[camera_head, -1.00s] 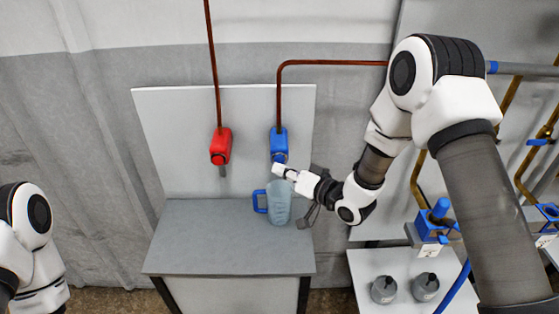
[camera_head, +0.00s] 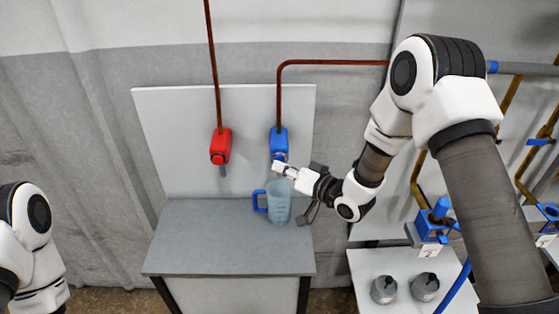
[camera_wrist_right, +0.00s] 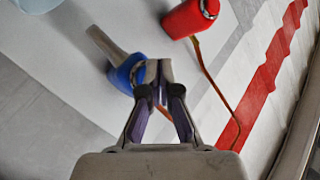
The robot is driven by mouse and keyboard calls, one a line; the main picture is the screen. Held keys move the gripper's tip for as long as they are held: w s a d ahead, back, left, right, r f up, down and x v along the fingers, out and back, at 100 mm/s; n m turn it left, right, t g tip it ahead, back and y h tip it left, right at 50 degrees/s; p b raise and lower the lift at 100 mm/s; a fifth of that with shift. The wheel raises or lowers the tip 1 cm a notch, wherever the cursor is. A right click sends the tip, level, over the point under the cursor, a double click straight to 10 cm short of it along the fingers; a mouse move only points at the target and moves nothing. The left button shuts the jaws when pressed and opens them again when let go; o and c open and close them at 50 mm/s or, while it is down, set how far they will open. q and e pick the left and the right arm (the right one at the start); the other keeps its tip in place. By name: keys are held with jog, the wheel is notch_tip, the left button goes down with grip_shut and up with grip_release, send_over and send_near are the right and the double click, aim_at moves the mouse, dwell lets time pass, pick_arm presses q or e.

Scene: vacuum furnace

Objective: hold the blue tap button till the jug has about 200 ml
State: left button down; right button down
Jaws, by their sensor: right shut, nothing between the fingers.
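The blue tap (camera_head: 278,139) is fixed to the grey back panel, under a copper pipe; it also shows in the right wrist view (camera_wrist_right: 122,76). My right gripper (camera_head: 277,166) is shut and empty, with its tips at the front of the blue tap. In the right wrist view its tips (camera_wrist_right: 159,76) overlap the tap's edge and hide the button, so I cannot tell whether they press it. The translucent jug (camera_head: 279,204) with a blue handle stands upright on the grey bench below the tap. Its water level is too small to read. My left gripper is out of view.
A red tap (camera_head: 220,146) is left of the blue one on the same panel. The bench top (camera_head: 210,235) is clear left of the jug.

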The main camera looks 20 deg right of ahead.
jog(key=shift+w+d, duration=0.2)
jog(key=shift+w, duration=0.3)
dwell(0.7)
dwell(4.7)
jog(key=shift+s+a, duration=0.3)
jog(key=shift+s, duration=0.55)
jog(key=shift+s, duration=0.1)
jog(key=shift+s+a+b, duration=0.1)
jog(key=shift+s+a, duration=0.15)
jog(key=shift+s, duration=0.5)
jog(key=shift+s+a+b, duration=0.1)
jog(key=shift+s+a, duration=0.1)
jog(key=shift+s, duration=0.6)
jog(key=shift+s+a+b, duration=0.1)
jog(key=shift+s+a, duration=0.15)
jog(key=shift+s, duration=0.5)
